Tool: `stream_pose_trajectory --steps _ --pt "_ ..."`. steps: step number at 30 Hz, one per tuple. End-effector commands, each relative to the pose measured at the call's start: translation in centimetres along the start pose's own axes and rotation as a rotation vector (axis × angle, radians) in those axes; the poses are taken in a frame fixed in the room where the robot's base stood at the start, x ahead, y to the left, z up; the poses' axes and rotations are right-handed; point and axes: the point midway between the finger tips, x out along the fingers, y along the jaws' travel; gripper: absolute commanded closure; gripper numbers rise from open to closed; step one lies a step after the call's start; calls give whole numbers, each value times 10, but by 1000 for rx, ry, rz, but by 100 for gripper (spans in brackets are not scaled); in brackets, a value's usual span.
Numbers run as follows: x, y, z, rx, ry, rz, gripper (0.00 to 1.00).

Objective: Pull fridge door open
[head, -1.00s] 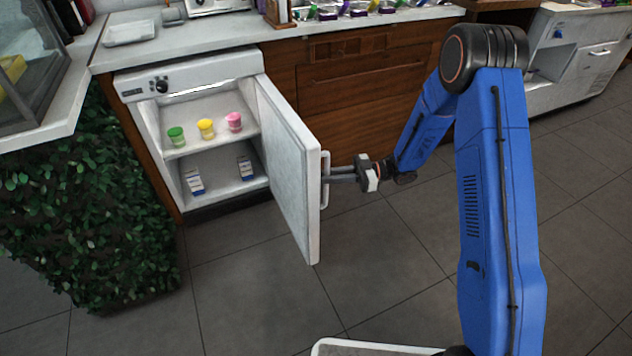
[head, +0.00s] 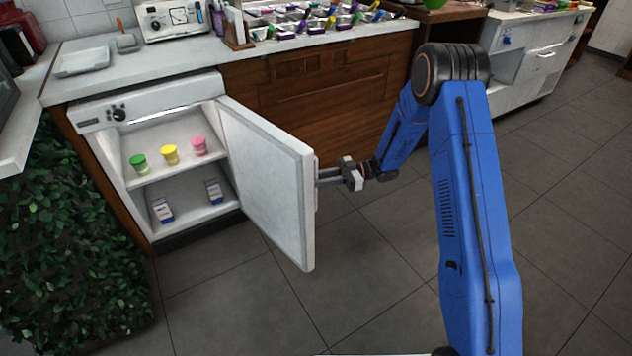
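The white fridge (head: 97,117) stands under the counter at the left of the head view. Its door (head: 268,185) is hinged on the right side and stands wide open, showing its pale inner face. A thin part of the door handle (head: 317,187) shows at the door's free edge; the rest is hidden behind the door. My gripper (head: 321,177) reaches in from the right, its fingers level and close together at the handle. It looks shut on the handle, though the fingertips are partly hidden.
Green (head: 139,163), yellow (head: 170,155) and pink (head: 199,146) cups stand on the upper fridge shelf. Small cartons (head: 162,210) stand below. A leafy green panel (head: 70,240) is left of the fridge. The grey floor (head: 240,300) before the door is clear.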

Motion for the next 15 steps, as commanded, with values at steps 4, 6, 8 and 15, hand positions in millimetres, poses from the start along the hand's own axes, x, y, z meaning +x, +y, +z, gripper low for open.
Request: stream_pose_trajectory --steps 4,6,8,15 --pt "0 -1 0 1 0 -3 78" --pt "0 -2 0 2 0 -3 78" --pt "-1 -2 1 2 0 -4 78" --pt "-25 -1 1 3 0 -1 78"
